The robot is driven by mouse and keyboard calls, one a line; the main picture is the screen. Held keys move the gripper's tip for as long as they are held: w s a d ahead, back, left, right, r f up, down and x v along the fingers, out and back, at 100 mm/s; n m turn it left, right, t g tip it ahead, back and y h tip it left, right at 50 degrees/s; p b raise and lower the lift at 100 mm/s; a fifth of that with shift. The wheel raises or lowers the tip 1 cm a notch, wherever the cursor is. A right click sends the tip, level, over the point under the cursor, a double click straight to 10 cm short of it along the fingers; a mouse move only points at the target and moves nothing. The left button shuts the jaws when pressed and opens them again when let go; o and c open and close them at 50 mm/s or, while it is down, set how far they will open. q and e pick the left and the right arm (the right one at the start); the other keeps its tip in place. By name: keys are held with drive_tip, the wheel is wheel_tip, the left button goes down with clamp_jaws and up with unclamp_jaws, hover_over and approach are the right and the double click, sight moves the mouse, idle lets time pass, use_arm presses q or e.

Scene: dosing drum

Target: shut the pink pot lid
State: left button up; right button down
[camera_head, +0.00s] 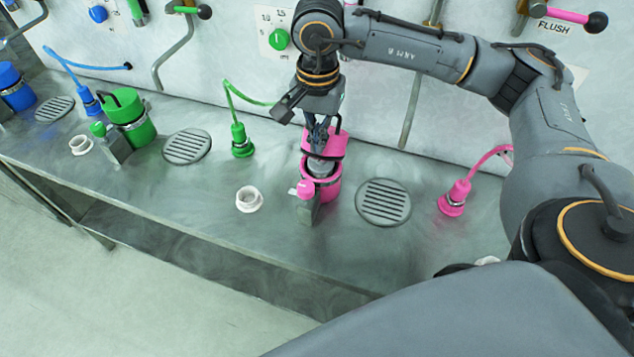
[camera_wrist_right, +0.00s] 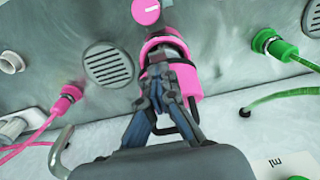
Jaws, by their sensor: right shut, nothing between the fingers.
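The pink pot (camera_head: 328,188) stands on the steel bench, with a grey block and pink knob on its near side. Its pink lid (camera_head: 332,148) is raised and tilted up at the back, with a black handle, and a grey inside shows below it. In the right wrist view the lid (camera_wrist_right: 212,80) shows beside the pot's pink rim (camera_wrist_right: 160,42). My right gripper (camera_head: 319,138) points down at the lid, its fingers shut and empty. In the wrist view the fingers (camera_wrist_right: 158,78) overlap the lid and rim; I cannot tell whether they touch. My left gripper is not in view.
A round drain grate (camera_head: 384,203) and a pink hose connector (camera_head: 454,199) lie right of the pot. A white cup (camera_head: 249,199) and a green connector (camera_head: 242,142) are at left. A green pot (camera_head: 133,120) stands farther left. The wall with levers rises behind.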

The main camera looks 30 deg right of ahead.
drive_tip(key=r+p, duration=0.2)
drive_tip(key=r, duration=0.1)
drive_tip(key=shift+w+d+r, duration=0.1)
drive_tip(key=shift+w+d, duration=0.1)
drive_tip(key=shift+s+a+r+p, duration=0.25)
drive_tip(key=shift+a+r+p, duration=0.1)
drive_tip(key=shift+r, duration=0.35)
drive_tip(key=shift+s+a+r+p, duration=0.25)
drive_tip(key=shift+r+p, duration=0.15)
drive_tip(key=shift+r, duration=0.3)
drive_tip(key=shift+s+a+r+p, duration=0.2)
drive_tip(key=shift+a+r+p, duration=0.15)
drive_tip(key=shift+r, duration=0.35)
